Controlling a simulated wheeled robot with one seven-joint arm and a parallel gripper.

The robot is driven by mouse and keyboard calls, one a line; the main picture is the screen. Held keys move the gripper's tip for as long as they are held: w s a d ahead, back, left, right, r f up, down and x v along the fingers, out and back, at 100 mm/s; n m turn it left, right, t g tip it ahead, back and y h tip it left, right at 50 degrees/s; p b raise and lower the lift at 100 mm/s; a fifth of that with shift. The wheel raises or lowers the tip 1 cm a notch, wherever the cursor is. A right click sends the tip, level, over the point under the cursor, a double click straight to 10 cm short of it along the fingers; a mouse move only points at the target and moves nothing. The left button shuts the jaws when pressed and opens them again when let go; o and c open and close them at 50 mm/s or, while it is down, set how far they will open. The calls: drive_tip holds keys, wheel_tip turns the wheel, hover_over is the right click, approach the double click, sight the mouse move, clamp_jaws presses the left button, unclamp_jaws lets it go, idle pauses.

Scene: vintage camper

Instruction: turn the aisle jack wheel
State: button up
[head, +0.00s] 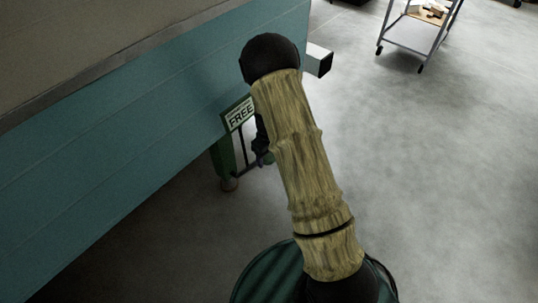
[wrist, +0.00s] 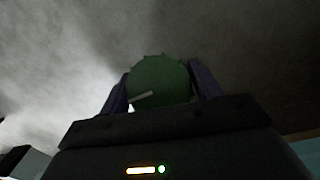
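The jack wheel (wrist: 158,80) is a green disc with small bumps on its rim and a pale bar-shaped mark low on its face. In the wrist view it sits between the two dark purple fingers of my gripper (wrist: 160,84). The fingers lie along its left and right edges. I see no clear gap, but cannot tell whether they press on it. In the head view my arm hides most of the gripper and the wheel. A green stand (head: 222,155) with a sign reading "FREE" (head: 240,114) shows beside my arm.
The teal camper side (head: 130,120) fills the left, close to my arm. A pale square tube (head: 319,61) sticks out past its corner. A grey cart (head: 410,35) stands at the top right. The concrete floor (head: 430,160) on the right is clear.

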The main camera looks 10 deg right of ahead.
drive_tip(key=shift+r+m+p, duration=0.15)
drive_tip(key=shift+m+p, duration=0.15)
drive_tip(key=shift+p, duration=0.2)
drive_tip(key=m+y+p, duration=0.1)
drive_tip(key=m+p, duration=0.1)
drive_tip(key=shift+r+g+p, duration=0.1)
drive_tip(key=shift+g+p, duration=0.2)
drive_tip(key=shift+g, duration=0.1)
drive_tip(key=shift+m+y+p, duration=1.4)
drive_tip(key=shift+m+p, duration=0.15)
drive_tip(key=shift+m, duration=0.75)
drive_tip(key=shift+g, duration=0.3)
drive_tip(key=shift+f, duration=0.2)
drive_tip(key=o, duration=1)
drive_tip(key=shift+a, duration=0.1)
drive_tip(key=p+v, duration=0.3)
drive_tip(key=v, duration=1.4)
drive_tip(key=shift+r, duration=0.2)
